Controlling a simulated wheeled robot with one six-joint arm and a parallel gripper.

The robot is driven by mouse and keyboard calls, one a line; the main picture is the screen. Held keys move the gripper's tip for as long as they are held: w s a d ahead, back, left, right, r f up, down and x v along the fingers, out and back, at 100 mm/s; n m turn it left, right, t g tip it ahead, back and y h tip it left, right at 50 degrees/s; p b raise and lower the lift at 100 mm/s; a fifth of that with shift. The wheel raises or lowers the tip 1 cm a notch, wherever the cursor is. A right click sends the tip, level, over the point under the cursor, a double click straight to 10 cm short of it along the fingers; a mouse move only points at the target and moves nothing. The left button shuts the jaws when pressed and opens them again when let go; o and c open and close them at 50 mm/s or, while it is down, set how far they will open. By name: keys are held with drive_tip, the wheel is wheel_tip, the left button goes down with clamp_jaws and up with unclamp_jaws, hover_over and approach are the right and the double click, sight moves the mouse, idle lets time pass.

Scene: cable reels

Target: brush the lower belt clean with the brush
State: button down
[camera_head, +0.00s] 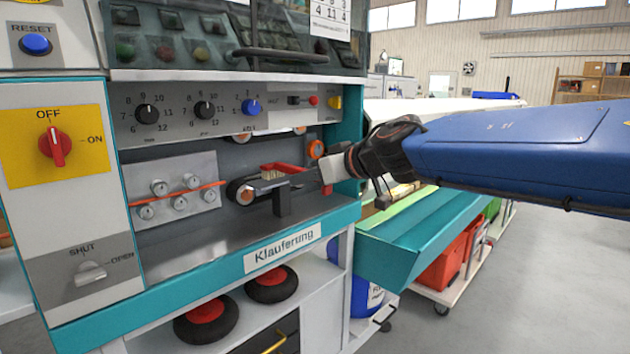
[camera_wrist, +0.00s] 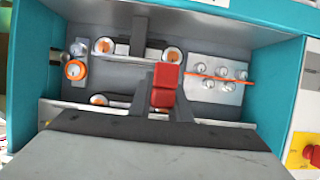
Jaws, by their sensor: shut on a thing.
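My gripper (camera_head: 300,182) reaches into the machine's open bay from the right and is shut on the red-handled brush (camera_head: 283,168). Pale bristles (camera_head: 271,175) show at the brush's left end in the head view. In the wrist view the red brush handle (camera_wrist: 165,85) stands between the two dark fingers. The lower belt (camera_wrist: 112,101) is a dark band around orange-centred rollers, partly behind the brush and gripper. In the head view its left roller (camera_head: 245,190) shows just left of the brush. I cannot tell whether the bristles touch the belt.
An upper belt (camera_wrist: 137,51) runs above, on two more rollers. A panel of small rollers with an orange cable (camera_head: 182,193) is on the bay's left in the head view. The teal bay frame (camera_head: 340,215) and the knob panel (camera_head: 180,112) bound the space.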

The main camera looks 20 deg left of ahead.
sight(277, 168)
drive_tip(key=shift+w+a, duration=0.65)
drive_tip(key=shift+a, duration=0.9)
drive_tip(key=shift+w+a, duration=0.65)
drive_tip(key=shift+a, duration=0.95)
drive_tip(key=shift+w+a, duration=0.65)
drive_tip(key=shift+a, duration=0.9)
drive_tip(key=shift+f, duration=1.1)
drive_tip(key=shift+d, duration=0.1)
